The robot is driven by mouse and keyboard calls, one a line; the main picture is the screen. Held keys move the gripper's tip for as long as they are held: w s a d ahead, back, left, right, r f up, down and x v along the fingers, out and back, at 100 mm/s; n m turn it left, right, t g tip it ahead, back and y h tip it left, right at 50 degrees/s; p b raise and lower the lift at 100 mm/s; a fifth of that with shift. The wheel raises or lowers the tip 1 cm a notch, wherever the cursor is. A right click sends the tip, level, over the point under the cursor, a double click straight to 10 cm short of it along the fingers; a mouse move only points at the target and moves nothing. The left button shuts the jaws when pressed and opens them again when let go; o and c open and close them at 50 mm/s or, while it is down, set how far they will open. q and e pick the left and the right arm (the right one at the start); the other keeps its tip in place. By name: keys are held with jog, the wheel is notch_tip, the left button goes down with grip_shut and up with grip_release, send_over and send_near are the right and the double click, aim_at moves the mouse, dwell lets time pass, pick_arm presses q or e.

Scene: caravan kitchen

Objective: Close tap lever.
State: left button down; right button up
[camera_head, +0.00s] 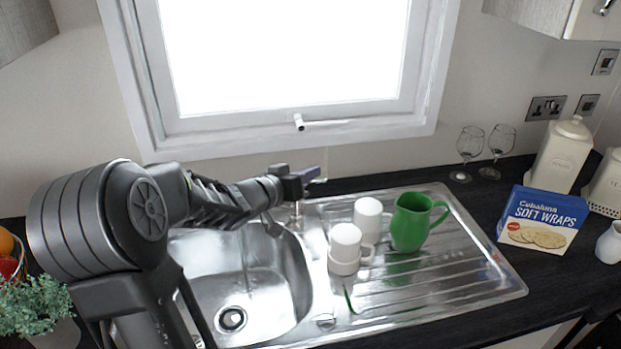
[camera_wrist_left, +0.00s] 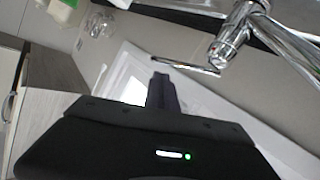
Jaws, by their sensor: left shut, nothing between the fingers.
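The chrome tap (camera_wrist_left: 232,48) shows at the upper right of the left wrist view. Its thin lever (camera_wrist_left: 185,66) sticks out to the left there. A thin streak like running water falls into the sink bowl (camera_head: 290,265). My left gripper (camera_head: 312,175) is shut and empty beside the tap, in front of the window wall. In the wrist view its dark fingers (camera_wrist_left: 161,90) point toward the lever's outer end; I cannot tell whether they touch. My right gripper is not in view.
Two white mugs (camera_head: 345,247) and a green jug (camera_head: 411,222) stand on the drainer (camera_head: 470,285) right of the bowl. Two glasses (camera_head: 470,145), a soft wraps box (camera_head: 543,220) and white canisters (camera_head: 561,155) stand further right. A plant (camera_head: 38,305) and fruit are at left.

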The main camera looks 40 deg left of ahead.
pick_arm(q)
jog(key=shift+d+f, duration=0.1)
jog(key=shift+f, duration=0.3)
jog(key=shift+w+d+f+m+b, duration=0.1)
jog(key=shift+d+f+m+b, duration=0.2)
jog(key=shift+b, duration=0.35)
jog(key=shift+d+f+m+b, duration=0.1)
jog(key=shift+f+b, duration=0.25)
jog(key=shift+b, duration=0.25)
jog(key=shift+d+f+b, duration=0.2)
jog(key=shift+f+b, duration=0.05)
jog(key=shift+b, duration=0.15)
jog(key=shift+d+f, duration=0.1)
